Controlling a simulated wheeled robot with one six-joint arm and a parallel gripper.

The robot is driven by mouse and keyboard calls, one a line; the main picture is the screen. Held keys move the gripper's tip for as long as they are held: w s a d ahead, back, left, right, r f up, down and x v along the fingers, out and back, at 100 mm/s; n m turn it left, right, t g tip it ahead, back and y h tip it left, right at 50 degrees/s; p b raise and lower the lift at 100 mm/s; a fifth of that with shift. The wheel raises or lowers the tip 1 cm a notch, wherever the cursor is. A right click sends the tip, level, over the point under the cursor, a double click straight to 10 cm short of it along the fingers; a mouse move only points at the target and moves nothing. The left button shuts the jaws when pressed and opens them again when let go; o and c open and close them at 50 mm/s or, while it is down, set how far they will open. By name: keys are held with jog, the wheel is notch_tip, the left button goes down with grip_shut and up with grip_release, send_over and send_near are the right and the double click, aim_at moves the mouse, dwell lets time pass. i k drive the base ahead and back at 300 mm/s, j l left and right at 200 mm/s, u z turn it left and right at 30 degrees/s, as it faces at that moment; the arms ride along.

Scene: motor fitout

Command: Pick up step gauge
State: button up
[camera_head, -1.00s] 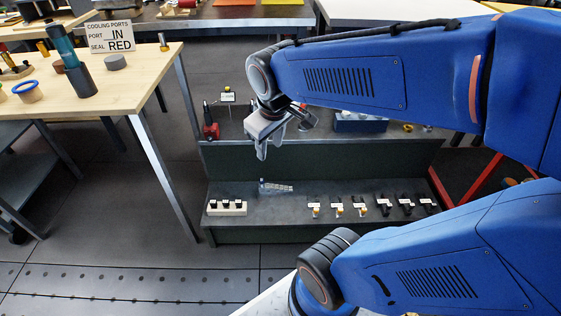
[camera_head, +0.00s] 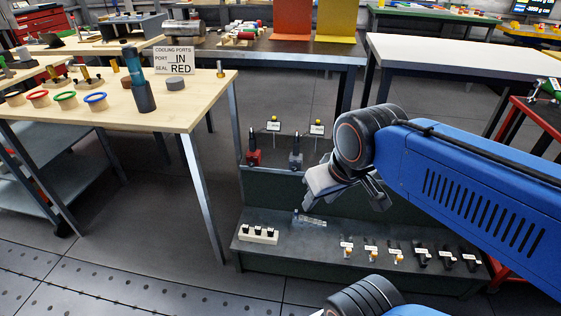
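A small silvery stepped bar (camera_head: 312,221), which looks like the step gauge, lies on the dark lower shelf of the green bench. It is just right of a pale block with several dark pieces. My gripper (camera_head: 345,202) hangs above and a little right of the bar, in front of the bench's upper level. Its fingers look spread apart with nothing between them. The gripper appears apart from the bar, though the exact height gap is hard to judge.
The pale block (camera_head: 258,234) stands left of the bar. Several small labelled fittings (camera_head: 397,250) line the shelf to the right. Red (camera_head: 254,157) and grey (camera_head: 296,160) tools with signs stand on the upper level. A wooden table (camera_head: 200,112) with rings and cylinders is at left.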

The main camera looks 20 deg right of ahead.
aim_at(297, 219)
jog(key=j+z, duration=0.1)
jog(key=z, duration=0.3)
jog(key=i+j+z, duration=0.1)
jog(key=j+z, duration=0.25)
jog(key=j, duration=0.45)
jog(key=j+z, duration=0.4)
jog(key=j, duration=1.1)
jog(key=k+j+z, duration=0.1)
jog(key=j, duration=0.7)
jog(key=k+j, duration=0.1)
jog(key=j, duration=0.65)
jog(key=i+j, duration=0.25)
jog(key=i+z, duration=0.05)
jog(key=i, duration=0.05)
